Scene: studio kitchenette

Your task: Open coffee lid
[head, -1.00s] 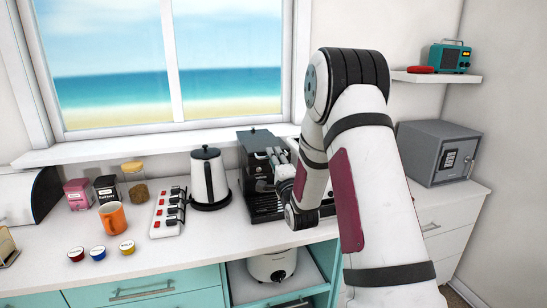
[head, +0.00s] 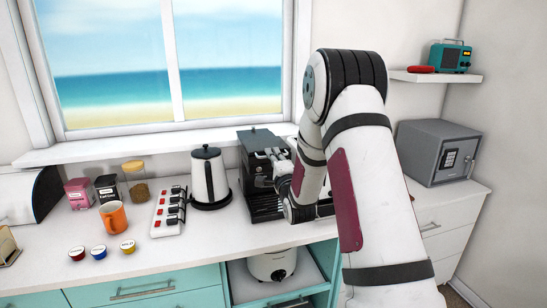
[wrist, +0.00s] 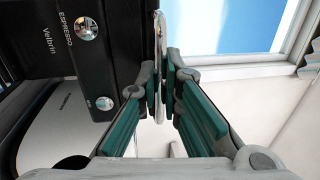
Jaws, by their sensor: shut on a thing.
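The black coffee machine (head: 256,181) stands on the counter under the window, to the right of the kettle. In the wrist view its dark body (wrist: 95,60), lettered ESPRESSO, fills the upper left. My gripper (wrist: 161,84) is shut on a thin, shiny metallic edge (wrist: 158,35) beside the machine's body. I cannot tell for sure whether this edge belongs to the coffee lid. In the head view my gripper (head: 281,168) is at the machine's right front, small and partly hidden by my arm. How far the lid is open is unclear.
A white kettle (head: 207,178) stands close to the machine's left. A power strip (head: 170,212), an orange mug (head: 113,217) and several jars are farther left. A grey safe (head: 437,152) is at the right. A white cooker (head: 272,265) sits in the open compartment below.

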